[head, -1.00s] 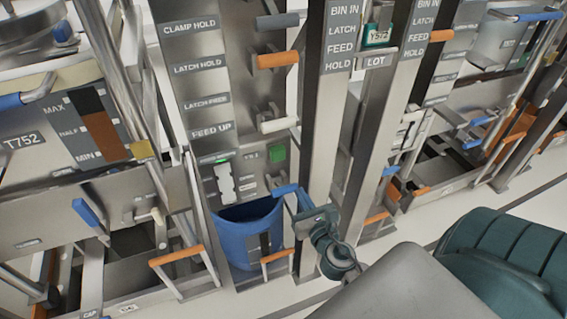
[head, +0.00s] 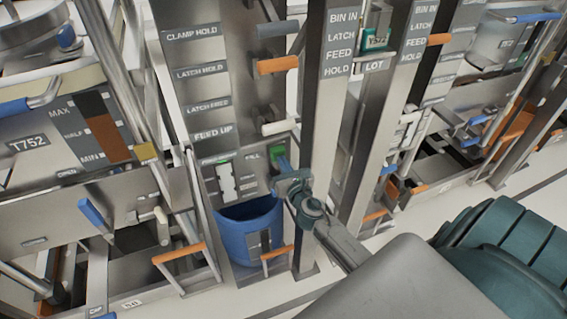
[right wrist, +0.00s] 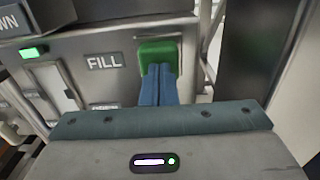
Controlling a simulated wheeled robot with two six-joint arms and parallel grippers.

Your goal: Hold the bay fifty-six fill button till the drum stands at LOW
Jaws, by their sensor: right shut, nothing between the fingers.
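The green fill button (head: 277,150) is on the upright panel above a blue drum (head: 250,232). The button also shows in the right wrist view (right wrist: 158,49), beside the white word FILL. My right gripper (head: 282,166) is shut and empty, its blue fingertips at the button's front and covering its lower middle. I cannot tell whether the button is pressed in. The drum stands upright under the panel. No legible LOW mark or bay number shows. My left gripper is not in view.
A small lit green lamp (right wrist: 32,52) is left of the FILL label. An orange-handled bar (head: 278,252) crosses before the drum, and a steel post (head: 325,130) rises right of the panel. A gauge (head: 100,130) marked MAX and MIN is at left.

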